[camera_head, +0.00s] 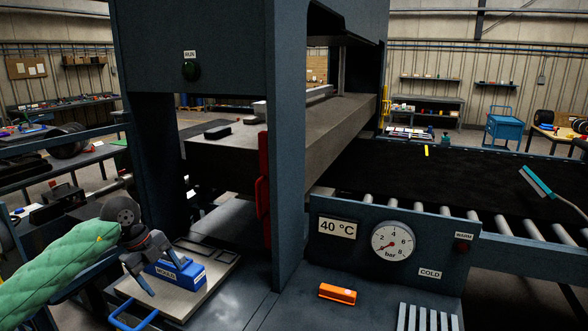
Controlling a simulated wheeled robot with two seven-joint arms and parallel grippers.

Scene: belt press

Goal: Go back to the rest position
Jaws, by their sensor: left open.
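My left gripper (147,265) comes in from the left, its arm in a green quilted sleeve. Its fingers are spread and point down beside a blue block labelled MOULD (178,274). One finger is close to the block; I cannot tell whether it touches. The block sits on a pale plate (200,303) with a blue handle (135,315) at its front. My right gripper is not in view.
The dark press frame (287,150) stands upright just right of the gripper. A gauge panel (392,242), an orange object (337,293) and a ribbed grey piece (426,317) are to the right. A roller conveyor (500,229) carries a dark belt (450,180).

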